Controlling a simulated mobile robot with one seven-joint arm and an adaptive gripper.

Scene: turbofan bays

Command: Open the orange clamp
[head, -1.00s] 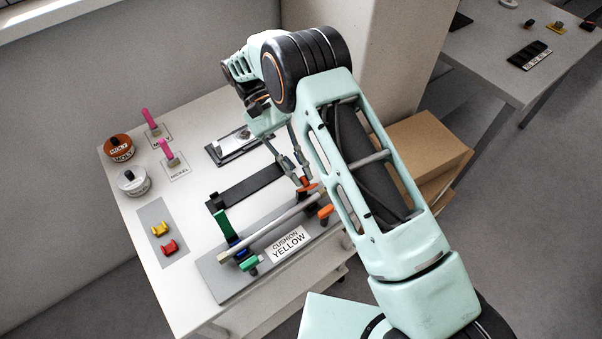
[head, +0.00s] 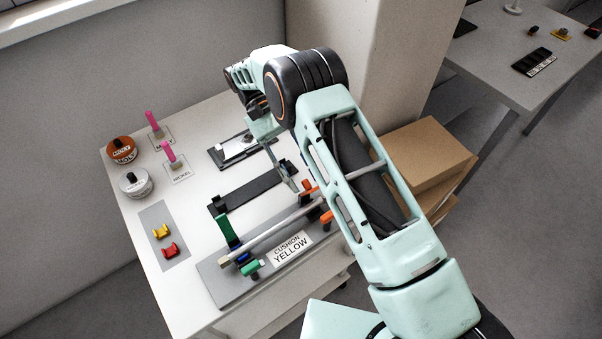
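The orange clamp sits at the right end of a pale rod (head: 272,235) on a grey board. One orange piece (head: 308,187) is behind the rod and another orange piece (head: 326,217) is in front of it. My gripper (head: 291,182) points down just left of and behind the rear orange piece. A small gap seems to lie between them, and contact is not clear. The far finger is largely hidden, so its opening cannot be judged. My arm hides the area right of the clamp.
A green clamp (head: 224,230) with an upright lever is at the rod's left end. A label reading CUSHION YELLOW (head: 290,248) lies in front. A dark strip (head: 240,192) is behind. Yellow (head: 160,231) and red (head: 171,250) pieces, two jars and pink-handled tools stand left.

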